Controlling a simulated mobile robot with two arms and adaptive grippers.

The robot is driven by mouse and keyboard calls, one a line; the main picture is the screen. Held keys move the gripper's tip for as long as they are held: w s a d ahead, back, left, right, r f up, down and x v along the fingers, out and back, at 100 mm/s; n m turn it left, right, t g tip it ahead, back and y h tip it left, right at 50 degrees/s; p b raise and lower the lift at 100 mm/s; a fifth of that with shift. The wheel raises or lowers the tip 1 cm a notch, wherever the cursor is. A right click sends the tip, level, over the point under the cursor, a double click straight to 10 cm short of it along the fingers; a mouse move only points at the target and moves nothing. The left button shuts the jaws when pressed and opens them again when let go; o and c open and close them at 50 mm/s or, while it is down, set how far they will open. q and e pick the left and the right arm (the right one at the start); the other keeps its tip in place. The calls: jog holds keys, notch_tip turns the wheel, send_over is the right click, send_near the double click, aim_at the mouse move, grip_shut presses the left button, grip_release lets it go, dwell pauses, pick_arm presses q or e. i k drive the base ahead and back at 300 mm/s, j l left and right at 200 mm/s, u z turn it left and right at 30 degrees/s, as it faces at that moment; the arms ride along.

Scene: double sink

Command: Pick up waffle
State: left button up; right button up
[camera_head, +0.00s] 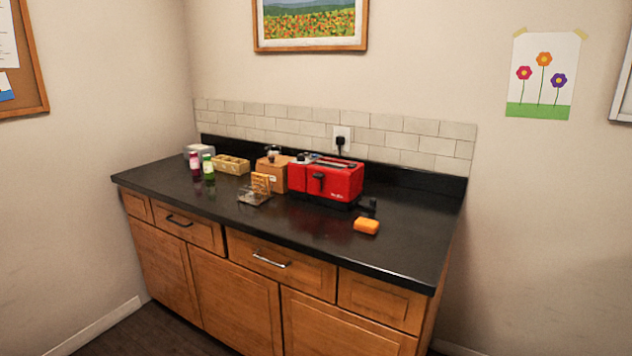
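A golden-brown, waffle-like piece (261,183) stands upright in a small rack (254,198) on the dark countertop, left of the red toaster (328,181). It is too small to tell for sure that it is the waffle, or whether there is more than one piece. A separate orange block (366,226) lies flat on the counter to the right, in front of the toaster; I cannot tell what it is. Neither of my grippers shows in the head view.
The black countertop (400,247) has free room at its right and front. Behind the rack stand a brown box (272,176) and a woven basket (231,165). Drawers (275,268) are shut below.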

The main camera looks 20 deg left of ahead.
aim_at(263, 179)
jog(key=u, duration=1.7)
jog(key=i+l+u, duration=0.25)
jog(key=l, duration=1)
jog(key=l+u, duration=0.25)
jog(key=l, duration=0.95)
